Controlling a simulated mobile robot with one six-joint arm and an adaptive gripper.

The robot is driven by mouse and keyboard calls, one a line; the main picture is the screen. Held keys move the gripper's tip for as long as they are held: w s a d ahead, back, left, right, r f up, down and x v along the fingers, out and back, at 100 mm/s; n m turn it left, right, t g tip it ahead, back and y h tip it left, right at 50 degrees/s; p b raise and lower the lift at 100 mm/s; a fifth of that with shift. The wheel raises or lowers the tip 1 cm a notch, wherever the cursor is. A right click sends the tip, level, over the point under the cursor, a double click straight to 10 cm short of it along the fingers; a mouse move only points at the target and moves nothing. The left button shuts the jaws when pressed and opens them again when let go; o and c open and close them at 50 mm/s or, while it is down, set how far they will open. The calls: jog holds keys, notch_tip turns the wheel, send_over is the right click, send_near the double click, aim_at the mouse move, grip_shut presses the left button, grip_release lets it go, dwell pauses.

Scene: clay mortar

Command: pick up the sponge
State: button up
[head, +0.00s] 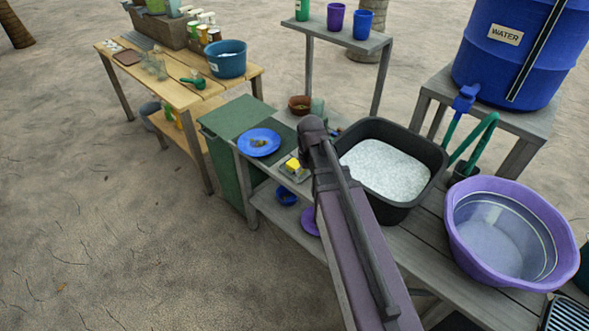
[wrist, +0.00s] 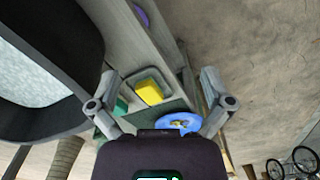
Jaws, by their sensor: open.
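The yellow sponge (wrist: 150,92) lies in a shallow grey tray (wrist: 163,75) on the grey bench. It also shows in the head view (head: 293,164), just left of my arm. My gripper (wrist: 160,76) is open, with its two fingers spread wide in the wrist view. The sponge appears between the fingers, nearer the left one, beyond the gripper and apart from it. In the head view my arm hides the gripper's fingers.
A black tub (head: 386,214) of white material stands right of the sponge. A blue plate (head: 259,142) lies to its left on a green top. A purple basin (head: 500,238) stands further right. A brown bowl (head: 299,104) and a greenish cup (head: 318,107) are behind.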

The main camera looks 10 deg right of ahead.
aim_at(296, 165)
jog(key=w+f+n+b, duration=0.1)
jog(key=w+n, duration=0.4)
jog(key=w, duration=1.5)
jog(key=shift+w+f, duration=0.15)
jog(key=shift+w, duration=0.05)
notch_tip(296, 165, down, 9)
jog(key=b, duration=0.8)
jog(key=shift+r+b, duration=0.2)
jog(key=shift+b, duration=0.2)
jog(key=shift+s+f+b, duration=0.1)
jog(key=shift+f+b, duration=2.5)
jog(key=c, duration=0.9)
